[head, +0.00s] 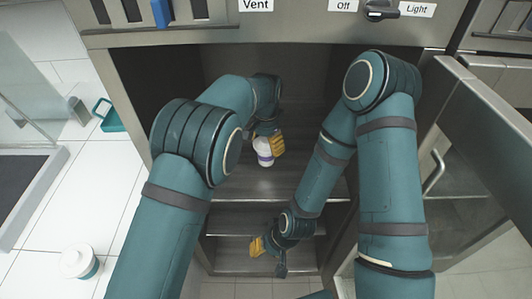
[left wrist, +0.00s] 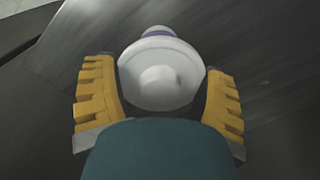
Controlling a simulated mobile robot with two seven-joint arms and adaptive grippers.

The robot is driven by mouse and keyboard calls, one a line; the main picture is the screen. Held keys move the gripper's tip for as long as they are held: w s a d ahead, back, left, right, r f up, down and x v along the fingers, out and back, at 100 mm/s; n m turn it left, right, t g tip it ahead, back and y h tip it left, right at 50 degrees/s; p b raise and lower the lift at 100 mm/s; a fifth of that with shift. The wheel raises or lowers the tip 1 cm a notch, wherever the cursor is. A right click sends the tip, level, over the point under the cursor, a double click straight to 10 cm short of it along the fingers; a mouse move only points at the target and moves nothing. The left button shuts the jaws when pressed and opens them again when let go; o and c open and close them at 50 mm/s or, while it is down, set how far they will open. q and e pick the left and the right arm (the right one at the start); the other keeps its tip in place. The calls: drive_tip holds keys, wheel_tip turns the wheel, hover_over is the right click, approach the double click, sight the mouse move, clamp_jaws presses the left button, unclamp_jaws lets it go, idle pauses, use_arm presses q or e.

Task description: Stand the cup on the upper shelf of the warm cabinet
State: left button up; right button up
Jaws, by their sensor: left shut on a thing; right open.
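The cup (head: 264,152), white with a purple band, is inside the warm cabinet, over the upper shelf (head: 270,186). My left gripper (head: 269,142) is shut on it from behind and to the right. In the left wrist view the cup (left wrist: 160,75) sits between the two yellow fingers of the gripper (left wrist: 160,88). I cannot tell whether its base touches the shelf. My right gripper (head: 259,248) is open and empty, low in front of the cabinet's lower part. My arms hide parts of the cabinet's inside.
A lower shelf (head: 235,222) lies beneath the upper one. The cabinet door (head: 472,150) stands open on the right. A control panel with a dark knob (head: 380,10) runs above the opening.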

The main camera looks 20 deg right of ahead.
use_arm(q)
wheel_tip(320, 180, down, 4)
drive_tip(key=shift+f+b, duration=0.25)
drive_tip(key=shift+b, duration=0.1)
drive_tip(key=o, duration=1.2)
drive_tip(key=shift+r, duration=0.1)
wheel_tip(320, 180, up, 7)
drive_tip(key=shift+r+p, duration=0.2)
drive_tip(key=shift+p, duration=0.45)
drive_tip(key=shift+s, duration=0.1)
